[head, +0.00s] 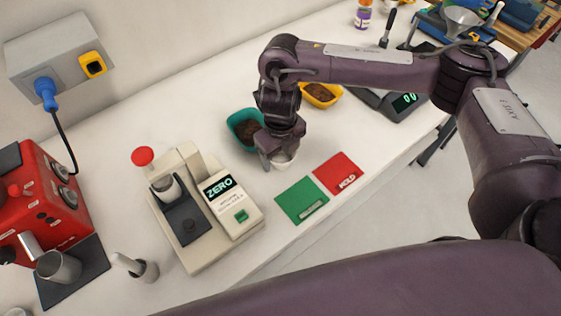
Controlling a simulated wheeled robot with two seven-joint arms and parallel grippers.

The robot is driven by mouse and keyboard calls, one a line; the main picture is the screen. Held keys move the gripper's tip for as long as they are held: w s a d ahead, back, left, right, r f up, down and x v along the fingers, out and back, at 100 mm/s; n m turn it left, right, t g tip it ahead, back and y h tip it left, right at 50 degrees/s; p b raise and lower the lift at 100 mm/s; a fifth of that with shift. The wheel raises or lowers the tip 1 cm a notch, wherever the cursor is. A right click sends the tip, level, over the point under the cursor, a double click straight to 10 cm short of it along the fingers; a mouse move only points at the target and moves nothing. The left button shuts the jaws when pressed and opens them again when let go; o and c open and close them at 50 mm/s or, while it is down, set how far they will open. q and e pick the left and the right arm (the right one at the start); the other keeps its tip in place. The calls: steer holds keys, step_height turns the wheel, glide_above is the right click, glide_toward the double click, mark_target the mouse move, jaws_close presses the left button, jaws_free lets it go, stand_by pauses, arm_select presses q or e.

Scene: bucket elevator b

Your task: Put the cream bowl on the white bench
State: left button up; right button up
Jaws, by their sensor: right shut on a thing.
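The cream bowl (284,161) is small and pale and shows partly under my right gripper (280,160). That gripper comes down from above and is shut on the bowl. The gripper's fingers hide part of the bowl. The bowl is over the white bench (228,88), just behind the green mat; I cannot tell whether it touches the surface. My left gripper is not in view.
A teal bowl (236,122) and a yellow bowl (331,97), both with brown contents, are close by. A green mat (301,201) and a red mat (338,173) lie in front. A beige device (236,220) reading ZERO stands left. A red machine (55,205) stands far left.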

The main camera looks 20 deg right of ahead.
mark_target(280, 160)
step_height(280, 160, down, 3)
steer(key=shift+f+b, duration=0.1)
steer(key=shift+b, duration=0.2)
steer(key=shift+f, duration=0.4)
steer(key=shift+f, duration=0.25)
steer(key=o, duration=1)
steer(key=shift+r, duration=0.1)
steer(key=shift+o, duration=0.2)
steer(key=shift+w+r, duration=0.1)
steer(key=shift+r, duration=0.35)
step_height(280, 160, up, 11)
steer(key=p, duration=0.1)
steer(key=shift+r, duration=0.2)
